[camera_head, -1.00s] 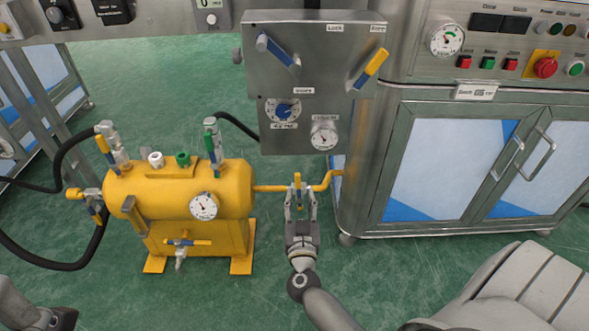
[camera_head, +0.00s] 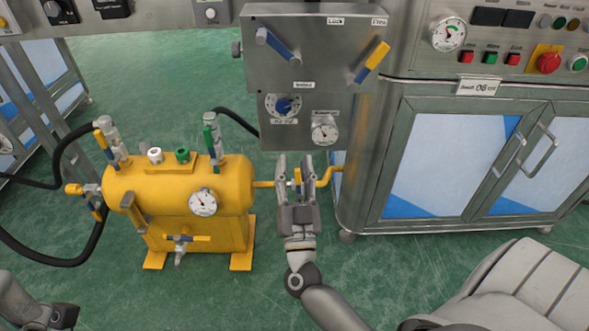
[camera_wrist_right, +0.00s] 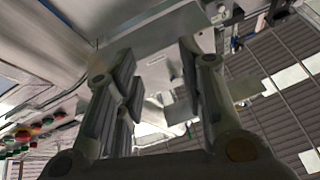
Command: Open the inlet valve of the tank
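The yellow tank (camera_head: 180,190) stands on the floor at left centre in the head view. A yellow pipe (camera_head: 325,188) runs from its right side to the cabinet. A small valve with a yellow and blue handle (camera_head: 297,178) sits on this pipe, partly hidden by my right gripper. My right gripper (camera_head: 295,166) is open, its fingers apart on either side of the handle in the picture; I cannot tell whether they touch it. In the wrist view the open fingers (camera_wrist_right: 158,75) have nothing visible between them. My left gripper (camera_head: 64,316) is at the lower left edge.
A grey control box (camera_head: 313,75) with levers and gauges hangs just above my right gripper. A metal cabinet (camera_head: 450,150) stands to the right. Black hoses (camera_head: 60,263) run left of the tank. The green floor in front is clear.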

